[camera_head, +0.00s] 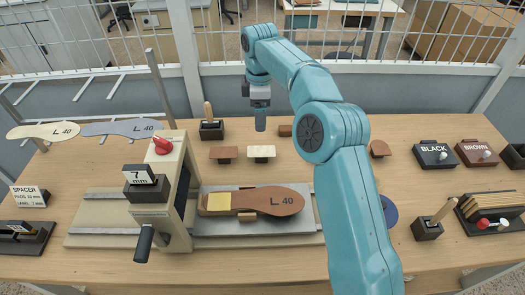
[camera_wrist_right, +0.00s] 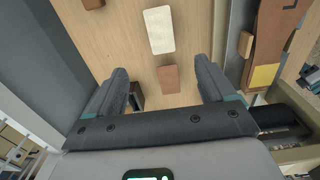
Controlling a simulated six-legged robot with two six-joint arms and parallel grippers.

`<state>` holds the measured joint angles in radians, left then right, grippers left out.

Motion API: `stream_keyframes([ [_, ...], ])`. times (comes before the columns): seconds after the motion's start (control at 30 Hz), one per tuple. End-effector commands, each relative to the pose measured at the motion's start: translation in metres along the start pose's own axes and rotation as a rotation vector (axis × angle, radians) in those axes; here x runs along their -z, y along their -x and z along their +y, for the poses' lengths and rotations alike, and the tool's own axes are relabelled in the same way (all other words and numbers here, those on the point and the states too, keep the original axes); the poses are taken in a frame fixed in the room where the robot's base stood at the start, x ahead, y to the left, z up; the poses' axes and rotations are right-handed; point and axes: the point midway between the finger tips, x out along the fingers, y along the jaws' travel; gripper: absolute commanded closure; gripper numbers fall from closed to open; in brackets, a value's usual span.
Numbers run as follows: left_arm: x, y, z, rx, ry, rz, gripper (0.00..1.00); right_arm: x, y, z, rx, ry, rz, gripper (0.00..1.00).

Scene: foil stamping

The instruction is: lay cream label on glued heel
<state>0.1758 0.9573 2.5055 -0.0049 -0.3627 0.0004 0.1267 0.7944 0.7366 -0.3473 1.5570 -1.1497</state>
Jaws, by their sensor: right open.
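The cream label (camera_head: 261,152) lies on a small support on the table; it also shows in the right wrist view (camera_wrist_right: 158,30), beyond my fingertips. The brown insole (camera_head: 283,201), marked L 40, lies on the metal bed of the press. Its left end, the heel, carries a yellow patch (camera_head: 219,201), also visible in the right wrist view (camera_wrist_right: 264,76). My right gripper (camera_head: 260,122) points down behind the cream label, apart from it. In the wrist view its fingers (camera_wrist_right: 165,82) are wide apart with nothing held. My left gripper is out of view.
A brown label (camera_head: 223,153) lies left of the cream one. A press (camera_head: 165,185) with red knob and black handle stands left of the insole. A wooden-handled tool (camera_head: 210,125) stands behind. BLACK (camera_head: 434,155) and BROWN (camera_head: 477,152) boxes sit at right.

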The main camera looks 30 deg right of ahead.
Motion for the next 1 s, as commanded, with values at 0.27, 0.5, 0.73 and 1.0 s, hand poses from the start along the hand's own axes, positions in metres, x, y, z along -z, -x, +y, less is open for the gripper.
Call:
stream_keyframes([
  [0.27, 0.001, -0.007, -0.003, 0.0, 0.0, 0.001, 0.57, -0.001, -0.062, -0.004, 0.007, 0.002, -0.003, 0.17],
  [0.5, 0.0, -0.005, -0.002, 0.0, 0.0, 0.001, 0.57, -0.002, -0.082, -0.003, 0.008, 0.003, -0.003, 0.17],
  [0.73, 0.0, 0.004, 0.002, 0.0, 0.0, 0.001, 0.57, -0.008, -0.118, -0.002, 0.01, 0.004, -0.004, 0.17],
  [1.0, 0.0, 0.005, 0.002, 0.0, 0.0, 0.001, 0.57, -0.008, -0.13, 0.0, 0.007, 0.004, -0.003, 0.17],
])
